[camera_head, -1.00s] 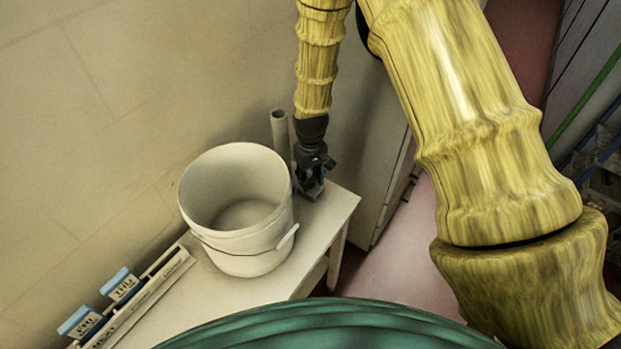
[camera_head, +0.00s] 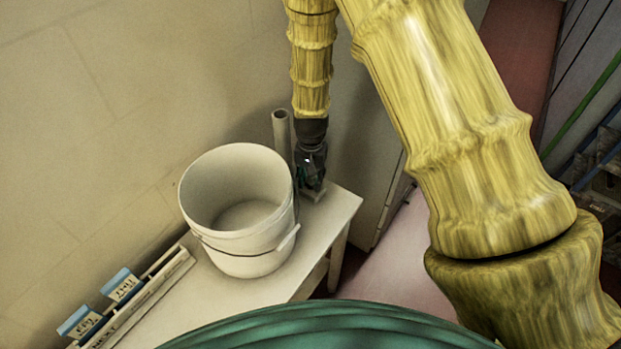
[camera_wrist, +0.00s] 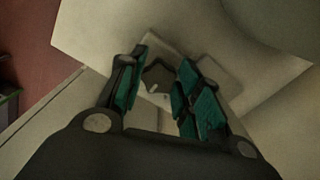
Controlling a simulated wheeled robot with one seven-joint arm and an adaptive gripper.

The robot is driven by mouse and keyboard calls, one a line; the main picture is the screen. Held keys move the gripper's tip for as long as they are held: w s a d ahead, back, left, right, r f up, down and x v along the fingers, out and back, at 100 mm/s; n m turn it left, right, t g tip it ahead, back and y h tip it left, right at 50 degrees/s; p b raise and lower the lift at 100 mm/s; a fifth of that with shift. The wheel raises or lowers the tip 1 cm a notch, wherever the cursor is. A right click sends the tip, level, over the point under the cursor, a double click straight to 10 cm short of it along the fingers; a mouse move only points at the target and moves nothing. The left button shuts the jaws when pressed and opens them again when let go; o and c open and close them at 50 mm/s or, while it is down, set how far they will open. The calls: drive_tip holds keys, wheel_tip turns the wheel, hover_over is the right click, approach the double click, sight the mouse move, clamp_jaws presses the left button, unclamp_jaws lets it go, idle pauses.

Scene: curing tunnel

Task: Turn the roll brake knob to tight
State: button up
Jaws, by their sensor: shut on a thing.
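The roll brake knob (camera_wrist: 158,76) is a small dark piece on a pale square base plate (camera_wrist: 205,72), seen in the wrist view between my fingers. My gripper (camera_wrist: 160,88) has its teal-padded fingers on either side of the knob and is shut on it. In the head view my gripper (camera_head: 312,182) points down at the far right end of the white table (camera_head: 322,222), beside an upright grey tube (camera_head: 281,130). There the knob is mostly hidden by the gripper. Any tight or loose marking is too small to read.
A large white bucket (camera_head: 240,262) stands on the table just left of my gripper. A rack (camera_head: 150,290) with blue-topped cards (camera_head: 121,285) lies along the wall at the left. The table front between them is clear. A grey cabinet (camera_head: 385,185) stands right of the table.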

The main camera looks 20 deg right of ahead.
sight(310, 182)
drive_tip(key=shift+w+m, duration=0.1)
drive_tip(key=shift+m, duration=0.2)
drive_tip(key=o, duration=1)
drive_tip(key=shift+r, duration=6)
drive_tip(key=shift+a, duration=0.1)
